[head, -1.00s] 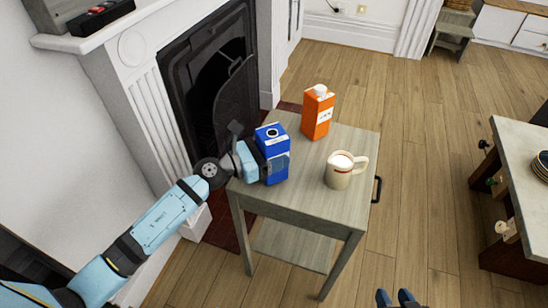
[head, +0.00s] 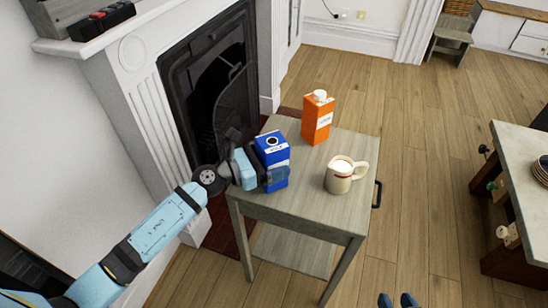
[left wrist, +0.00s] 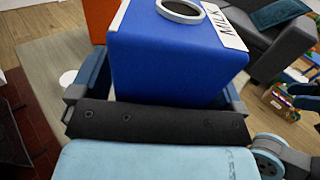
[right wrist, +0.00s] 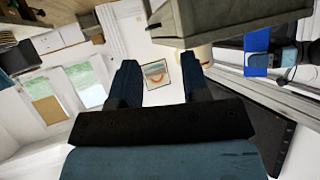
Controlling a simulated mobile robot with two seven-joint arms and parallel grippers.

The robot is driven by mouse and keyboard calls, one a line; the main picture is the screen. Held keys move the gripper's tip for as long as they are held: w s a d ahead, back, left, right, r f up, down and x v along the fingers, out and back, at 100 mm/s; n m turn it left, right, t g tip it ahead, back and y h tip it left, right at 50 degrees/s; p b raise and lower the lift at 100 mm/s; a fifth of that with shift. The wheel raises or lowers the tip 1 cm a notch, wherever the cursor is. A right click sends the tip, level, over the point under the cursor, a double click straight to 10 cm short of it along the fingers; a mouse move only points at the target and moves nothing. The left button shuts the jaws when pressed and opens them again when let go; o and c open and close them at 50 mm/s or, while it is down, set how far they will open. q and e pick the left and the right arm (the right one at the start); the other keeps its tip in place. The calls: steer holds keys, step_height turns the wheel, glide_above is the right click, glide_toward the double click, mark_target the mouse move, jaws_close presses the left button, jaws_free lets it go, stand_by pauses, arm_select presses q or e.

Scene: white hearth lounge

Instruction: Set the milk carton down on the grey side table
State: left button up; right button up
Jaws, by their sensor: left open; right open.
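The blue milk carton (head: 272,153) stands upright on the grey side table (head: 300,208), near its left edge. My left gripper (head: 262,178) is open at the carton's left side, with its fingers low on either side of it. In the left wrist view the carton (left wrist: 175,55), labelled MILK, rises between the two spread fingers; its base is hidden there. My right gripper (head: 399,301) shows only its tips at the bottom edge of the head view. In the right wrist view it (right wrist: 160,85) is open and empty.
An orange carton (head: 317,120) stands behind the milk carton. A cream jug (head: 342,176) stands to its right on the same table. The fireplace (head: 215,80) is close on the left. A pale-topped counter (head: 522,165) is at the right, with clear floor between.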

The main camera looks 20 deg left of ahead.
arm_select(q)
steer(key=b+v, duration=0.1)
steer(key=v, duration=0.9)
steer(key=shift+s+f, duration=0.1)
steer(key=shift+f, duration=0.05)
steer(key=s+d+f+m+y, duration=0.4)
steer(key=s+m, duration=0.4)
steer(key=m, duration=0.7)
steer(key=s+d+f+m+y, duration=0.3)
steer(key=s+f+m+y, duration=0.3)
steer(key=m, duration=0.8)
steer(key=s+a+r+p, duration=0.1)
steer(key=r+p, duration=0.7)
steer(key=p, duration=0.6)
steer(key=s+a+r+g+p, duration=0.1)
steer(key=s+a+r+p, duration=0.1)
steer(key=r+p, duration=0.7)
steer(key=p, duration=0.6)
steer(key=shift+r+m, duration=0.3)
arm_select(e)
step_height(320, 180, up, 17)
steer(key=s+d, duration=0.1)
steer(key=d, duration=0.1)
steer(key=shift+s+g+h, duration=0.35)
steer(key=shift+g+h, duration=0.05)
arm_select(q)
steer(key=shift+f, duration=0.1)
arm_select(e)
steer(key=shift+d, duration=0.1)
